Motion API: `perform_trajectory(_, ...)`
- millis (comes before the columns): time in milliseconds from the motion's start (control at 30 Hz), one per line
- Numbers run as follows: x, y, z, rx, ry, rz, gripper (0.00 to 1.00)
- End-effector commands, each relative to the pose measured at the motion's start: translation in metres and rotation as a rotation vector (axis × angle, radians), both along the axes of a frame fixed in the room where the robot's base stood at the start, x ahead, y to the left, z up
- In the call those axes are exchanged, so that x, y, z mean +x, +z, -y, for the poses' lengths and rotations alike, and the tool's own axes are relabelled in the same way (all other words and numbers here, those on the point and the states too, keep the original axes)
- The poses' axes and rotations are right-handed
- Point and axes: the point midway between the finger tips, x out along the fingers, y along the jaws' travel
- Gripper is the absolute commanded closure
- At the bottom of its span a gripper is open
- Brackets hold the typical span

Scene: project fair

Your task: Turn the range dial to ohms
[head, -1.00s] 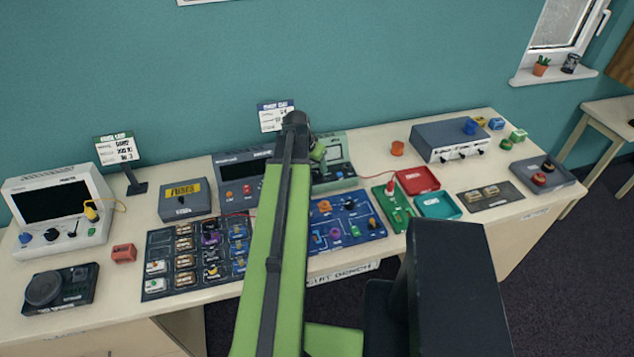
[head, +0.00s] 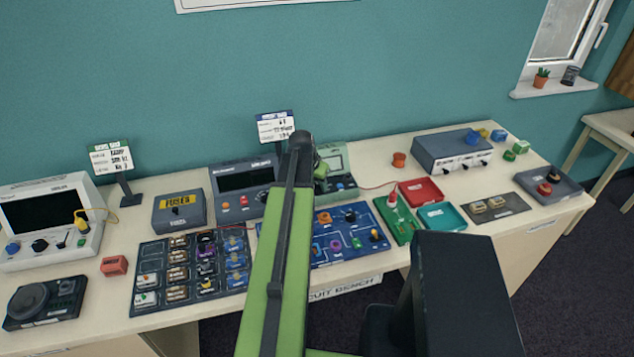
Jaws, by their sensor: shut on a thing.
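The green multimeter (head: 353,180) with a pale display stands at the back middle of the bench, just right of a grey-blue instrument (head: 242,180). My green arm reaches up to it and covers its left part. My gripper (head: 321,170) shows only in part, in front of the meter's face beside the arm's end. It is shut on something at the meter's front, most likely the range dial. The dial, its pointer and its markings are hidden behind my arm and gripper, so its setting cannot be read.
A blue circuit board (head: 350,238) and a dark component tray (head: 190,268) lie in front. A red tray (head: 420,192) and teal tray (head: 442,216) stand to the right. A yellow-labelled fuse box (head: 180,210) and an oscilloscope (head: 45,220) stand left.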

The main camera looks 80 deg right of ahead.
Motion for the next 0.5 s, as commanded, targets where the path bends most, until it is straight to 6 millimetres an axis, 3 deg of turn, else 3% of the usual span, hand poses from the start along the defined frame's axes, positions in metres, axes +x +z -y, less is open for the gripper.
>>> perform_trajectory(33, 0.003, 0.0, 0.001, -0.003, 0.003, 0.005, 1.0)
perform_trajectory(67, 0.004, 0.0, 0.019, -0.003, 0.004, 0.004, 1.0)
perform_trajectory(133, 0.003, 0.0, 0.007, -0.004, 0.005, 0.006, 1.0)
perform_trajectory(500, 0.002, 0.0, -0.001, -0.001, 0.138, 0.008, 1.0)
